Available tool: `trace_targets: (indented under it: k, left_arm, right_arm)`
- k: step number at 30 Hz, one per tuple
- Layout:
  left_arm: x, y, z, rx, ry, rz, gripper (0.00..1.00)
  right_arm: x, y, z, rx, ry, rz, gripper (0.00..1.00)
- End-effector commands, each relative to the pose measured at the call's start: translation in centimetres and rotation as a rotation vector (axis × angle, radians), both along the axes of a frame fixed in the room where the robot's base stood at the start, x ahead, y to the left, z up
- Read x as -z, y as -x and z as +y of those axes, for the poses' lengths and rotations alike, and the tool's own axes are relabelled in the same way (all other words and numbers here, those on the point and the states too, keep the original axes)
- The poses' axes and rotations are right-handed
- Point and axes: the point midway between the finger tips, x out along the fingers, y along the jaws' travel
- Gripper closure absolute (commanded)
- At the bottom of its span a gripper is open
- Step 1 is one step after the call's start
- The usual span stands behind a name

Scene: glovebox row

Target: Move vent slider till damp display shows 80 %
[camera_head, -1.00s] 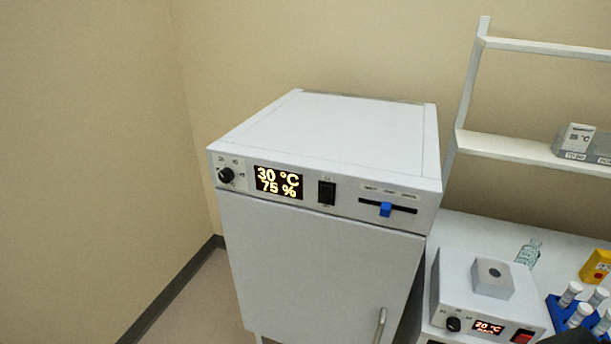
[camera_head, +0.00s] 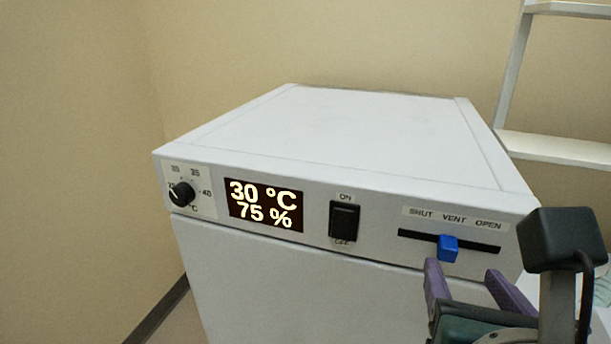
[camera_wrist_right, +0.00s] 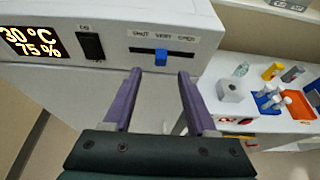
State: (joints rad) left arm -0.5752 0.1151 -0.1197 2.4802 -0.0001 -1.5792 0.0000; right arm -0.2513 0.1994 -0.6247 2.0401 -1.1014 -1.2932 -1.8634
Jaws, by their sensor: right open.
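The vent slider is a blue knob (camera_head: 447,248) in a dark horizontal slot on the white cabinet's front panel, near the slot's middle under the label "VENT". It also shows in the right wrist view (camera_wrist_right: 161,57). The display (camera_head: 264,205) reads 30 °C and 75 %; it is partly cut off in the right wrist view (camera_wrist_right: 34,42). My right gripper (camera_head: 464,270) is open, with purple fingers, just below and in front of the knob. In the right wrist view the knob appears between and beyond the fingertips, apparently untouched. My left gripper is not in view.
A temperature dial (camera_head: 182,194) and a black on/off switch (camera_head: 344,221) share the panel. In the right wrist view a bench (camera_wrist_right: 262,122) at right holds a small white device (camera_wrist_right: 229,90) and a blue rack (camera_wrist_right: 270,100). The cabinet top is clear.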

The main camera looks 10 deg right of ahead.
Motion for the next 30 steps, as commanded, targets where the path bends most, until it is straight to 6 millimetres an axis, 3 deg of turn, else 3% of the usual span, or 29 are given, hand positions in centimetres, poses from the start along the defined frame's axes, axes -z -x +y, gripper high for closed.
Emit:
trace_targets:
  k: [15, 27, 30]
  left_arm:
    - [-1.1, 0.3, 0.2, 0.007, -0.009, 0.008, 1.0]
    - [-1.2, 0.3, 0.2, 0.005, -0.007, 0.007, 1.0]
    - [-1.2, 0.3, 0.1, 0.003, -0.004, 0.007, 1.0]
  right_arm:
    - [3.1, -6.6, -4.2, 0.003, 0.0, 0.001, 0.43]
    - [3.5, -7.4, -4.7, 0.003, -0.005, 0.002, 0.43]
    - [3.5, -7.4, -4.6, 0.003, -0.005, 0.002, 0.52]
